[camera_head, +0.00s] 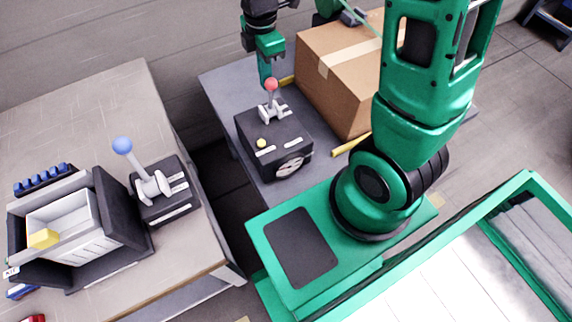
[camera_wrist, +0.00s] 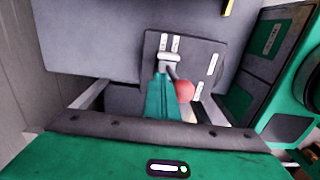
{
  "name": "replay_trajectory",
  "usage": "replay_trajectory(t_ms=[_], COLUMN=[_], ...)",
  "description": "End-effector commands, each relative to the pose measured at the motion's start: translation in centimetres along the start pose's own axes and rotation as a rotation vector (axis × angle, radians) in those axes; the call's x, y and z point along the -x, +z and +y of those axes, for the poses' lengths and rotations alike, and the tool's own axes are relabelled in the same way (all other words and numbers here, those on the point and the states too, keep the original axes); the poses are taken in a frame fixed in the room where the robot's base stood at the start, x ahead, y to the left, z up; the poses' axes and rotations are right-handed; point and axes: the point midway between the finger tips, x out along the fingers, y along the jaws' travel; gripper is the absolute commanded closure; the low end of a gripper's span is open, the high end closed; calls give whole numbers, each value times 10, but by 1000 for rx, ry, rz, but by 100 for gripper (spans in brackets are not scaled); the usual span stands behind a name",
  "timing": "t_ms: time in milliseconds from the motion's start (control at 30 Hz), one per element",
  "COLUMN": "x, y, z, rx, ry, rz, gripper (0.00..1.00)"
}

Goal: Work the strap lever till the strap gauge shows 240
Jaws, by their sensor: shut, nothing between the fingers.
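A lever with a red knob (camera_head: 271,85) stands on a dark box (camera_head: 272,140) on the grey table. A round gauge (camera_head: 289,166) is on the front face of the box; its reading is too small to make out. My gripper (camera_head: 267,82) is shut, pointing down right beside the red knob on its left. In the wrist view my closed fingers (camera_wrist: 163,90) are next to the red knob (camera_wrist: 184,91), which shows on their right. Nothing is between the fingers. I cannot tell whether they touch the lever.
A taped cardboard carton (camera_head: 340,70) stands right of the lever box, with yellow strips at its base. A second lever with a blue knob (camera_head: 122,146) is on the left table, beside a dark bin (camera_head: 120,205). A gap separates the two tables.

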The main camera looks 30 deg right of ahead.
Motion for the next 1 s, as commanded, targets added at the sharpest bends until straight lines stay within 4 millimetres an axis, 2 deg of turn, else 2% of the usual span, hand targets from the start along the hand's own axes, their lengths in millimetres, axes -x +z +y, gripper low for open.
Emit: replay_trajectory(t_ms=[567, 733, 1000], x=[0, 0, 0], y=[0, 0, 0], z=[-45, -39, -11], rx=[0, -1, -1], ry=[-1, -1, -2], rz=[0, 0, -1], gripper=[100, 100, 100])
